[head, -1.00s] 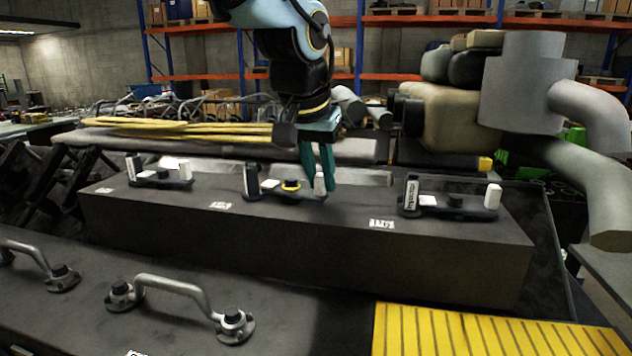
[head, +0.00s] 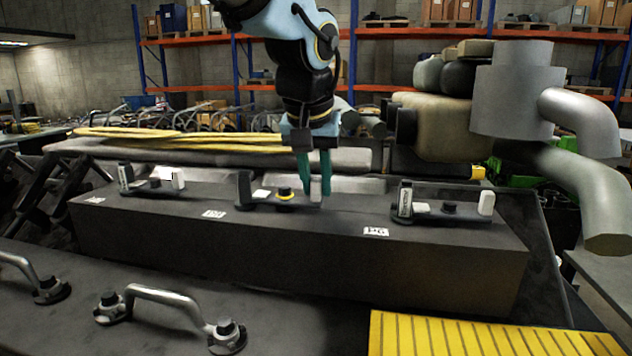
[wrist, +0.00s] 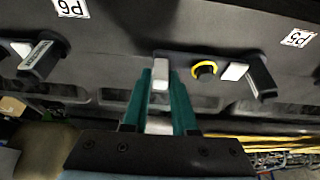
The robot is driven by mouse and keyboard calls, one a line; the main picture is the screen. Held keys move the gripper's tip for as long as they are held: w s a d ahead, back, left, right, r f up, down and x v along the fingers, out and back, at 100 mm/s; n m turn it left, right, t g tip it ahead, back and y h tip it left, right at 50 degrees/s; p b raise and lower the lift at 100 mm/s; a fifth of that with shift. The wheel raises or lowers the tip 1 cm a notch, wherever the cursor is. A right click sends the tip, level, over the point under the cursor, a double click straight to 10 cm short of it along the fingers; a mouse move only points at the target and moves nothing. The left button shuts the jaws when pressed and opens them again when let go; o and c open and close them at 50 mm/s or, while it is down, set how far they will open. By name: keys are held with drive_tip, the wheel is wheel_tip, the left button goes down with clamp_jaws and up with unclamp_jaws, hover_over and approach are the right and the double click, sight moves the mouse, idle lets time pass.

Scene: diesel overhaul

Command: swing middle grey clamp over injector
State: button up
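The middle station has a dark grey clamp bar (head: 268,203) lying along the block top, with a white upright tab at its right end, seen in the wrist view (wrist: 160,72). A black round knob with a yellow ring (head: 284,193) stands on the bar, also in the wrist view (wrist: 204,69). A small white pad and a dark upright post (head: 244,187) are at its left; I cannot tell which part is the injector. My gripper (head: 314,188) points down, its teal fingers apart on either side of the white tab. The wrist view shows narrow gaps beside the tab.
Similar stations stand left (head: 150,183) and right (head: 447,208) on the long dark block (head: 300,250); the right one's post reads "INJECTOR". A metal handle (head: 170,298) and yellow ribbed plate (head: 480,338) lie in front. Large grey pipes (head: 575,130) stand at the right.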

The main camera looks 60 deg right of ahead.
drive_tip(key=o, duration=0.4)
drive_tip(key=b+v, duration=0.1)
drive_tip(key=v, duration=0.9)
drive_tip(key=shift+a+r+b, duration=0.15)
drive_tip(key=shift+r+b, duration=0.2)
drive_tip(key=shift+b, duration=0.05)
